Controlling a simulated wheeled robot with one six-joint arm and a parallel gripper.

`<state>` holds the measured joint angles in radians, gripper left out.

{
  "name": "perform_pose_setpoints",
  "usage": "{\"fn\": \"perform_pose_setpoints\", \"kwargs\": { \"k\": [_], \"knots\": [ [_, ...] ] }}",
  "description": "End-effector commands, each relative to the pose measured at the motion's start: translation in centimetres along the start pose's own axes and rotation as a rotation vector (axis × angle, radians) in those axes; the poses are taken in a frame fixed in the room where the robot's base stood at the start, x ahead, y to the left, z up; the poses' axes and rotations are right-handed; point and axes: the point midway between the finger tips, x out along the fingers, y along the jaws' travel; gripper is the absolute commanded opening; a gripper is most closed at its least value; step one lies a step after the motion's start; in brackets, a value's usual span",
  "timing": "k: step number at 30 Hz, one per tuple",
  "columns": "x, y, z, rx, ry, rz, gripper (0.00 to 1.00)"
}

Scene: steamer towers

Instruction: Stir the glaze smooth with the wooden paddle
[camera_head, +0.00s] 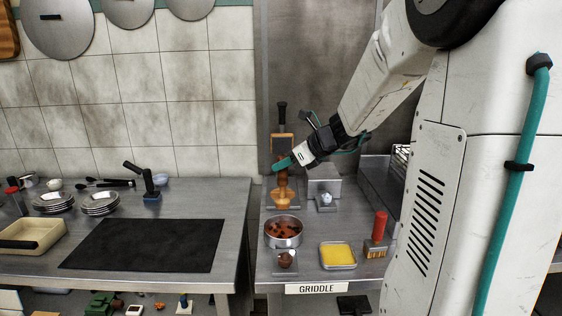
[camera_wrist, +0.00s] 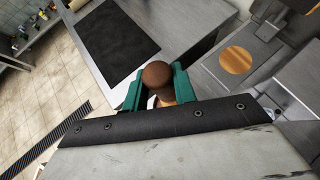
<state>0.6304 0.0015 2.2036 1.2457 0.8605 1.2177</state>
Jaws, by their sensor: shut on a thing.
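My gripper (camera_head: 284,163) is shut on the brown handle of a wooden paddle (camera_head: 282,197), which hangs about upright with its pale, wider end down. In the wrist view, the teal fingertips of my gripper (camera_wrist: 157,88) flank the paddle's round brown knob (camera_wrist: 156,75). Most of the paddle is hidden below the knob there. A round metal pan (camera_head: 284,241) with red-brown glaze and dark lumps (camera_head: 283,228) stands on the griddle counter, nearer the camera than the paddle. The paddle appears outside the pan, beyond its far rim. I cannot tell whether its lower end touches anything.
A yellow-filled tray (camera_head: 338,254) and a red-handled brush (camera_head: 378,232) stand right of the pan. A small brown round thing (camera_head: 287,260) sits in front. A dark mat (camera_head: 145,245) covers much of the left counter (camera_head: 240,205). A gap separates the two counters.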

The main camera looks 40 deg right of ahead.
Motion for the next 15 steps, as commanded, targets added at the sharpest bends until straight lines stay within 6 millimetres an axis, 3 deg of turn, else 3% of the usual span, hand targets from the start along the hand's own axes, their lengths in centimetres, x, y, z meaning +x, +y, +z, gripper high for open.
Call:
{"fn": "perform_pose_setpoints", "kwargs": {
  "k": [7,15],
  "knots": [
    [-0.2,-0.1,-0.3,-0.006,0.002,0.009,0.0],
    [1.2,-0.1,-2.2,-0.004,0.002,0.011,0.0]
  ]
}}
